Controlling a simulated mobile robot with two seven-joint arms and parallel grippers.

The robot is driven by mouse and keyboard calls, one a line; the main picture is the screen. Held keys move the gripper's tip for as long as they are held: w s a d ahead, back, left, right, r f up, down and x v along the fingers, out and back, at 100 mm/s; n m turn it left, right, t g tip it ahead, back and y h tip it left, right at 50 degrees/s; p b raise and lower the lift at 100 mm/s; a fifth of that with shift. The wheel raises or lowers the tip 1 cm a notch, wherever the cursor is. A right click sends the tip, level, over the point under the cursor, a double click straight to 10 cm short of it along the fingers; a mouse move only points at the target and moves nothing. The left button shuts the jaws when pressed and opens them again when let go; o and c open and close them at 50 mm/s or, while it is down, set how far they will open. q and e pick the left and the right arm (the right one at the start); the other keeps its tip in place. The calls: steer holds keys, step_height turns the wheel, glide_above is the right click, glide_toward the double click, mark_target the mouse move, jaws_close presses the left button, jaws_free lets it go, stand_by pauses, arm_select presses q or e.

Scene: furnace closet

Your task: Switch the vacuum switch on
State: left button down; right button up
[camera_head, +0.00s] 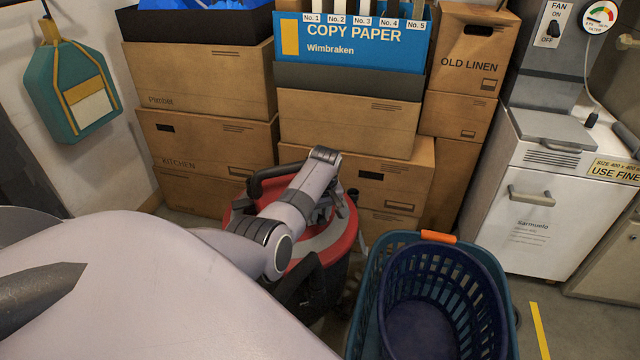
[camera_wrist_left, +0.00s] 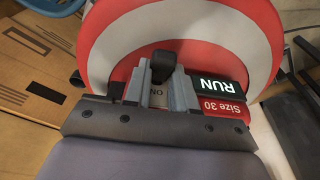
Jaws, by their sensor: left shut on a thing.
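The vacuum (camera_head: 338,262), a red and grey canister with black handles, stands on the floor in front of stacked boxes. My left arm reaches over it from the left, and the left gripper (camera_head: 328,208) is down at its top. In the left wrist view, the vacuum's red and white ringed lid (camera_wrist_left: 255,25) fills the top. The black vacuum switch (camera_wrist_left: 163,65) sits between the fingertips of my left gripper (camera_wrist_left: 164,82), which is shut on it. My right gripper is out of view.
Cardboard boxes (camera_head: 205,85) are stacked behind the vacuum. A teal basket (camera_head: 366,290) with a dark blue basket (camera_head: 480,285) inside stands right of it. A white furnace unit (camera_head: 545,210) with a FAN switch (camera_head: 552,29) is at the right.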

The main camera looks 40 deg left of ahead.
mark_target(320, 218)
arm_select(q)
steer(key=shift+h, duration=0.4)
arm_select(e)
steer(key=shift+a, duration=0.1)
arm_select(q)
steer(key=c, duration=0.9)
jaws_free()
steer(key=shift+a, duration=0.1)
steer(key=shift+r, duration=0.1)
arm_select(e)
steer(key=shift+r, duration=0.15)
arm_select(q)
steer(key=shift+r, duration=0.4)
steer(key=r+p, duration=0.2)
steer(key=r, duration=0.1)
steer(key=r+p, duration=0.1)
steer(key=shift+d+r, duration=0.3)
steer(key=shift+r, duration=0.1)
steer(key=shift+s+d+r+p, duration=0.15)
steer(key=shift+r+p, duration=0.2)
steer(key=shift+r, duration=0.3)
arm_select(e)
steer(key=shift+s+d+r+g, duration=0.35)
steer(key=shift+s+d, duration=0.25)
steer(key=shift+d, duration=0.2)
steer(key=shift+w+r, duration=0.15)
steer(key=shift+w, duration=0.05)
